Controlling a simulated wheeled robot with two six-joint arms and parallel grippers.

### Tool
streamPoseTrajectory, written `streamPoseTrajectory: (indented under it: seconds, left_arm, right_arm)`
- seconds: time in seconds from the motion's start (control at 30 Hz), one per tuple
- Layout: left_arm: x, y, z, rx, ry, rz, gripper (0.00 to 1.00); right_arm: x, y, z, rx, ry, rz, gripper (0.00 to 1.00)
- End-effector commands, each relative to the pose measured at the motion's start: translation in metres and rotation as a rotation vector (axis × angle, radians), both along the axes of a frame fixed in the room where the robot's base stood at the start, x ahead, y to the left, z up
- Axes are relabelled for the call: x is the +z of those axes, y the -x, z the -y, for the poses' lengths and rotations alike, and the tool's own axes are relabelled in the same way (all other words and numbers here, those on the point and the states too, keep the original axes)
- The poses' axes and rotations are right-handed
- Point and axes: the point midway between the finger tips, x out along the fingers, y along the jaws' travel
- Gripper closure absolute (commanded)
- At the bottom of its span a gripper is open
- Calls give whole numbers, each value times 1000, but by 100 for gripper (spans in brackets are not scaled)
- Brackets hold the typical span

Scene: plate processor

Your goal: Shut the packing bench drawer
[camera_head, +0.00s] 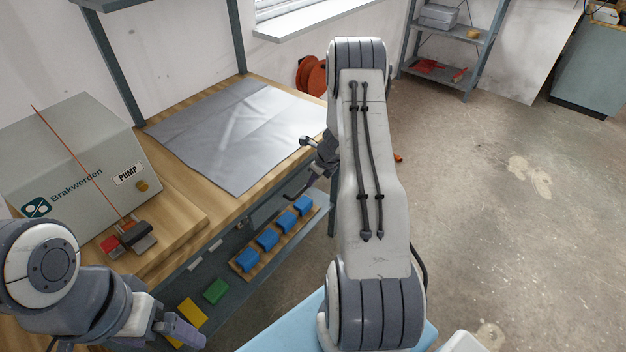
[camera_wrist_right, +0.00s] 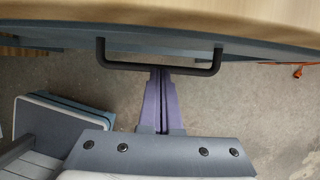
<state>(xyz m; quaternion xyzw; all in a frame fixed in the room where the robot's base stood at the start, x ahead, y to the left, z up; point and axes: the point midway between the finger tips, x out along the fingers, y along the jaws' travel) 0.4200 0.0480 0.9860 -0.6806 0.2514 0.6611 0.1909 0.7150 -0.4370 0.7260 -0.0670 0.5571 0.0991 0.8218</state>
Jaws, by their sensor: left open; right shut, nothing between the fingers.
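The packing bench (camera_head: 180,190) has a wooden top and a grey frame. In the right wrist view, a grey front panel (camera_wrist_right: 250,45) below the wooden top carries a black bar handle (camera_wrist_right: 135,67). My left gripper (camera_head: 182,329) is open and empty, low at the left, in front of the bench.
A pump box (camera_head: 75,150) and a small red-and-grey clamp (camera_head: 128,238) stand on the bench, beside a grey mat (camera_head: 235,130). Below the top are blue blocks (camera_head: 268,240), a green piece (camera_head: 215,291) and a yellow one (camera_head: 190,313). The floor (camera_head: 510,230) at right is mostly clear.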

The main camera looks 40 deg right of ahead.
Motion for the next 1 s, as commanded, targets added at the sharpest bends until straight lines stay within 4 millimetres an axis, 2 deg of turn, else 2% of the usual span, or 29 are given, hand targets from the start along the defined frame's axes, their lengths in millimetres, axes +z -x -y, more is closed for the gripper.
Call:
streamPoseTrajectory:
  seconds: [0.17, 0.2, 0.4, 0.53, 0.67, 0.77, 0.83, 1.0]
  left_arm:
    - [-19, 0, 0, 0, 0, 0, 3]
    - [-10, 0, 0, 0, -1, -1, 3]
    - [-1, 0, 0, 0, 0, 0, 3]
    - [3, 0, 0, 0, 0, 0, 3]
    - [4, 0, 0, 0, 0, 0, 3]
    - [-2, 0, 0, 0, 0, 0, 3]
    - [-16, 0, 0, 0, 0, 0, 3]
    - [-75, 0, 0, 0, 0, 0, 3]
  right_arm:
    - [-2, 17, 0, 10, 1, 2, 100]
    - [17, 18, 0, 12, 3, 5, 100]
    - [60, 41, 12, -1, 3, 4, 100]
    - [79, 50, 16, -3, 2, 3, 100]
    - [90, 54, 16, -2, 1, 2, 100]
    - [85, 57, 14, 1, -15, 6, 100]
    - [71, 61, 10, 6, -54, 20, 100]
    - [22, 68, -3, 32, -224, 168, 100]
